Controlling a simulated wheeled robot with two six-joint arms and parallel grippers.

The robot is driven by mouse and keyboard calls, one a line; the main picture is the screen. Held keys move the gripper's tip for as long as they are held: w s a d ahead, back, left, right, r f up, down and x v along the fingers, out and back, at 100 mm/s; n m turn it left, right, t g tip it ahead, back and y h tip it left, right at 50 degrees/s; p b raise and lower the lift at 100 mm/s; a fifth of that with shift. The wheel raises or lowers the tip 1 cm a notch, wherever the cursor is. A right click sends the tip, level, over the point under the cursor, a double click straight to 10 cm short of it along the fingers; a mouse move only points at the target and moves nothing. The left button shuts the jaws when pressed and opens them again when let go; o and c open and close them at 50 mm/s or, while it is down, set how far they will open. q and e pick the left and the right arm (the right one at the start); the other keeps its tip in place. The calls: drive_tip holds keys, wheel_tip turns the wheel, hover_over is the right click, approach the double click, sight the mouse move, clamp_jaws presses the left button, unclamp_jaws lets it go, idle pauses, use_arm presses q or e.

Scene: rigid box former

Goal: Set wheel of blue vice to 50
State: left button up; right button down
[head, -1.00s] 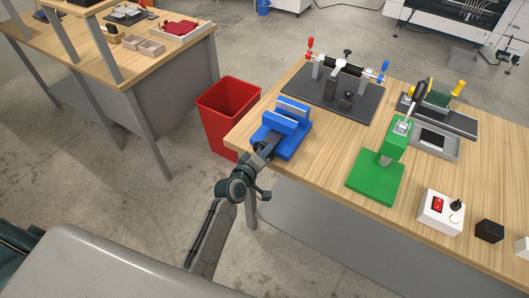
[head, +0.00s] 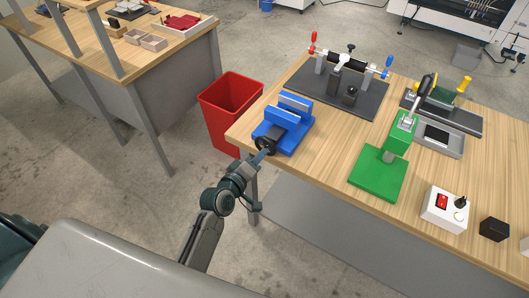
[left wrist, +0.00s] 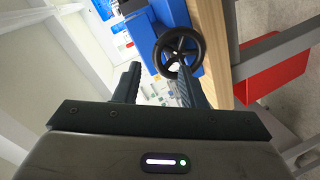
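The blue vice (head: 285,128) stands on the near left corner of the wooden bench. Its dark spoked wheel (head: 266,145) faces the bench's front edge; any scale or number on it cannot be read. In the left wrist view the wheel (left wrist: 180,52) is whole, on the blue body (left wrist: 150,30). My left gripper (head: 262,158) is just in front of the wheel in the head view. In the left wrist view my left gripper (left wrist: 157,85) has its fingers apart with nothing held; the right-hand finger overlaps the wheel's lower rim, and contact cannot be told. My right gripper is not in view.
A red bin (head: 231,105) stands on the floor left of the bench (head: 320,150). A green press (head: 385,165), a dark fixture plate (head: 335,95) and a white switch box (head: 444,208) are on the bench. A second bench (head: 110,60) is at the far left.

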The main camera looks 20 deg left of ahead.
use_arm(q)
drive_tip(key=shift+b+v, duration=0.3)
drive_tip(key=shift+v, duration=1.85)
